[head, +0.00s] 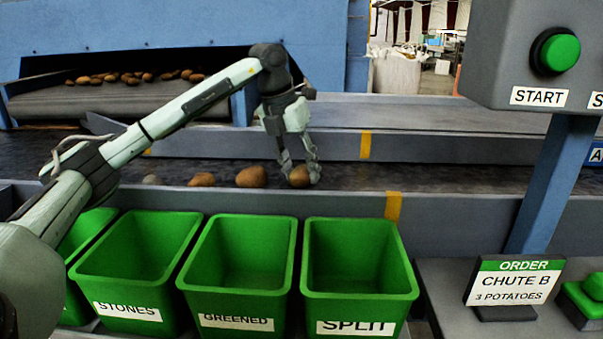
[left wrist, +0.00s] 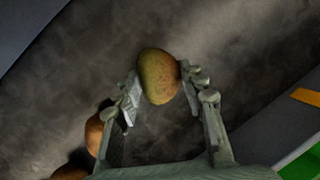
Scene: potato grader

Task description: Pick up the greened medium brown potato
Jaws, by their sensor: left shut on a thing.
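The greened medium brown potato (head: 299,176) lies on the dark belt, above the split bin in the head view. In the left wrist view the potato (left wrist: 158,76) shows a yellow-green tint over brown. My left gripper (head: 300,178) points down at the belt and is shut on this potato, one finger on each side. In the left wrist view the fingertips of the left gripper (left wrist: 160,88) touch or nearly touch its sides. I cannot tell whether the potato is clear of the belt. My right gripper is not in view.
Other potatoes (head: 251,177) (head: 202,180) and a greyish lump (head: 152,180) lie left on the belt (head: 430,179). Green bins stand in front: stones (head: 128,313), greened (head: 235,321), split (head: 355,327). A control post (head: 553,180) stands right. The belt right of my gripper is clear.

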